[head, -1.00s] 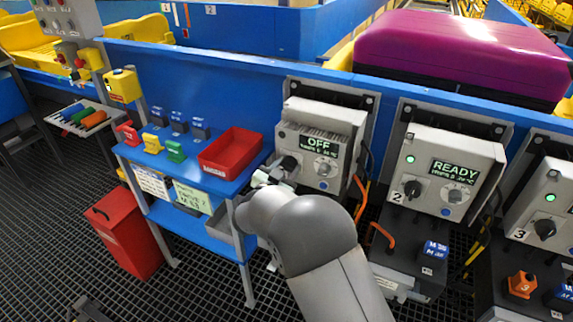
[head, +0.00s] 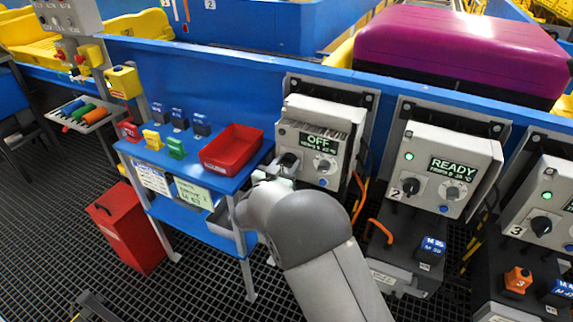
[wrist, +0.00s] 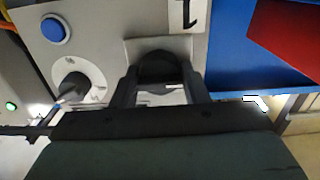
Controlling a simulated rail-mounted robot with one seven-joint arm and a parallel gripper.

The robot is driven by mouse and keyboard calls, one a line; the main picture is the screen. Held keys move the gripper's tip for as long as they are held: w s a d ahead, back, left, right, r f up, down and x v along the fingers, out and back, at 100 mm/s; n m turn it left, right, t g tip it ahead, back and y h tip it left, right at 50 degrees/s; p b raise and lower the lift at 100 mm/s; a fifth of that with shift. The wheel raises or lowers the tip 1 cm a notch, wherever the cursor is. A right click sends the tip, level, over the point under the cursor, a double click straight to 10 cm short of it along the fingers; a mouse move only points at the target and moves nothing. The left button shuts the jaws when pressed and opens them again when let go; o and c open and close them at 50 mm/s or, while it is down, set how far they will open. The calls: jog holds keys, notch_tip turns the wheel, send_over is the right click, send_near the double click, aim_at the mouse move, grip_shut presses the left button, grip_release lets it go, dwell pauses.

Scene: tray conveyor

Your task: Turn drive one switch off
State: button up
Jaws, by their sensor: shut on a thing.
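The drive one box (head: 318,122) is a grey cabinet on the blue wall, and its screen (head: 321,141) reads OFF. Its black rotary switch (wrist: 158,66) sits on the lower panel face, seen upside down in the wrist view. My gripper (wrist: 158,84) has a finger on each side of the switch knob and is shut on it. In the head view my gripper (head: 287,163) is at the lower left of the box, and my wrist partly hides the switch. A grey dial (wrist: 75,86) and a blue button (wrist: 54,29) are beside it in the wrist view.
Drive two's box (head: 450,165) reads READY with a green lamp, and drive three's box (head: 545,200) is at the right edge. A blue table (head: 185,165) with a red bin (head: 232,148) stands close left. Orange cables hang below drive one.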

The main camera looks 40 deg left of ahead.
jog(key=o, duration=1)
jog(key=shift+s, duration=0.1)
jog(key=s+d, duration=0.1)
jog(key=s, duration=0.4)
jog(key=s+d, duration=0.1)
jog(key=s, duration=0.5)
jog(key=s+d+b, duration=0.1)
jog(key=s, duration=0.5)
jog(key=shift+d, duration=0.1)
